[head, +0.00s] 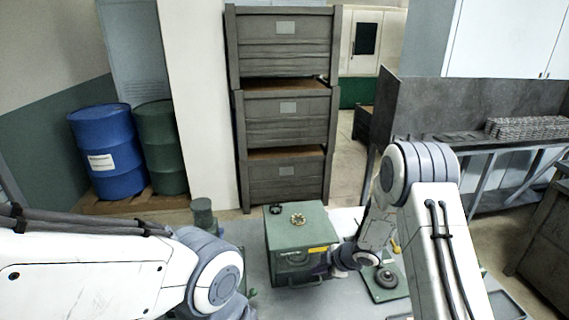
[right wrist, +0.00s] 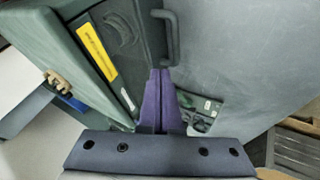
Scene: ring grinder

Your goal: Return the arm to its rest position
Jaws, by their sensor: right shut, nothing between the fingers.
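My right arm bends down over the table in the head view. My right gripper (head: 322,271) is beside the front right of the green grinder box (head: 283,256). In the right wrist view, its purple fingers (right wrist: 160,72) are shut together with nothing between them. The fingertips are close to the dark handle (right wrist: 171,38) on the box front; whether they touch it I cannot tell. A brass-coloured ring-shaped part (head: 297,219) sits on top of the box. My left arm's white link shows at the lower left; its gripper is not in view.
A green plate with a dark disc (head: 386,277) lies right of the box. A small green cylinder (head: 203,215) stands to its left. Stacked grey crates (head: 285,115), a blue drum (head: 107,150) and a grey bench (head: 480,145) stand farther back.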

